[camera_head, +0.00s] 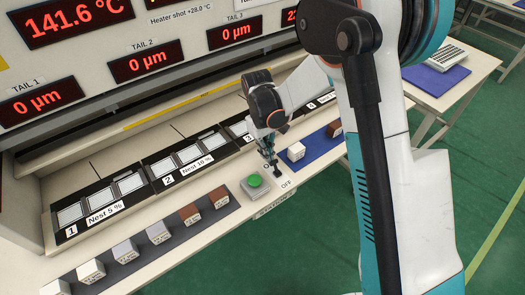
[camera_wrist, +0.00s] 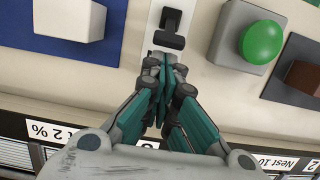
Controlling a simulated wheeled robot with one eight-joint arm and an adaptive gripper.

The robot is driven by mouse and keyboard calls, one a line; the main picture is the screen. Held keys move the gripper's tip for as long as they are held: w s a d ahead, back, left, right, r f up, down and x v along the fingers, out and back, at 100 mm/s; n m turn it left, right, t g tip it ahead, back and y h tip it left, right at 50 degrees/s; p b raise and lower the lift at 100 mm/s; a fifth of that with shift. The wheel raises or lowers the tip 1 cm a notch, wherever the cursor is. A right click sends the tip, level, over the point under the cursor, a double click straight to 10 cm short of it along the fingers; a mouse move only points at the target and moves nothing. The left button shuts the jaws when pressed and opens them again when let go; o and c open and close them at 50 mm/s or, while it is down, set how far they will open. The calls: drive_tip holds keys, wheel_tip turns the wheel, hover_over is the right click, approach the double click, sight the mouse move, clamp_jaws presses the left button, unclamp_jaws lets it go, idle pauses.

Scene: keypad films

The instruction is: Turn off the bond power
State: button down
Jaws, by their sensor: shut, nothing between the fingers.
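A black toggle switch (camera_wrist: 172,28) on a pale plate shows at the top of the wrist view, just beyond my fingertips. In the head view, the label OFF (camera_head: 286,184) is readable in the switch area, with a partly hidden label above it. My gripper (camera_wrist: 163,70) is shut and empty, its fingertips very close to the near end of the switch; I cannot tell whether they touch. In the head view my gripper (camera_head: 270,160) points down at the switch area and hides much of it. I cannot tell the lever's position.
A green button (camera_head: 254,181) on a grey box sits close beside the switch. A dark strip (camera_head: 152,248) with several small blocks and a blue mat (camera_head: 318,148) with blocks flank it. Nest trays (camera_head: 100,206) lie behind. A display (camera_head: 75,20) reads 141.6 °C.

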drive_tip(key=shift+s+d+r, duration=0.15)
drive_tip(key=shift+s, duration=0.05)
